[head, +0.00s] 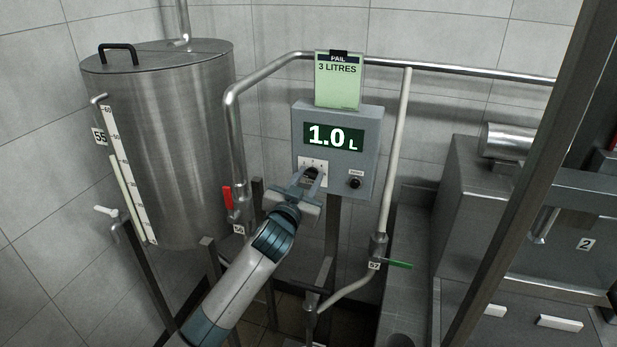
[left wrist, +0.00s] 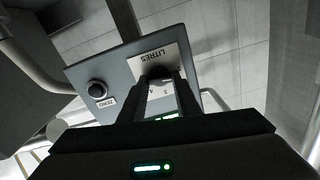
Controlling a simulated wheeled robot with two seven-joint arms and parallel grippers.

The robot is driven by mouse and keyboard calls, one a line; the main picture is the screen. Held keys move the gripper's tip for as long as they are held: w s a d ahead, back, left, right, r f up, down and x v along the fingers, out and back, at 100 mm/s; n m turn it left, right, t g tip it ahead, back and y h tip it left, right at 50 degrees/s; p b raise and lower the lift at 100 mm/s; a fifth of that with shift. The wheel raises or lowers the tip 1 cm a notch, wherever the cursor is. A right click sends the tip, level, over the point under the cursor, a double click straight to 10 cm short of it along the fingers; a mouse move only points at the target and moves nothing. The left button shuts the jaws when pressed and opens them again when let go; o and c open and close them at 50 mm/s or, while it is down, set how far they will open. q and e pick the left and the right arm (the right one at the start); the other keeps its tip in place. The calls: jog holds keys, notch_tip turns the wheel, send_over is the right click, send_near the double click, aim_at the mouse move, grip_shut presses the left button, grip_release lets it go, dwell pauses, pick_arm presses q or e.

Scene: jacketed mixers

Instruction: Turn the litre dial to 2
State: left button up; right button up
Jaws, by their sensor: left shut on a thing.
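The grey control box (head: 368,120) hangs on posts by the back wall. Its green display (head: 333,136) reads 1.0 L. The litre dial (head: 311,173) is a small black knob on a white scale plate below the display. My left gripper (head: 309,180) is shut on the dial, its fingers on either side of the knob. In the left wrist view the plate labelled LITRES (left wrist: 157,58) shows upside down, and the fingers partly cover the dial and its scale, so I cannot read where the dial points. My right gripper is not in view.
A black ZERO knob (head: 354,183) sits right of the dial. A green card reading PAIL 3 LITRES (head: 339,82) stands above the box. A steel tank (head: 180,130), a red-handled valve (head: 227,198) and a green-handled valve (head: 397,264) are nearby.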

pick_arm(q)
jog(key=m+p, duration=0.1)
jog(key=m, duration=0.2)
jog(key=shift+d+m+p, duration=0.1)
jog(key=shift+m+p, duration=0.3)
jog(key=shift+m, duration=1.6)
jog(key=o, duration=1)
jog(key=shift+o, duration=0.2)
jog(key=shift+s+f, duration=0.1)
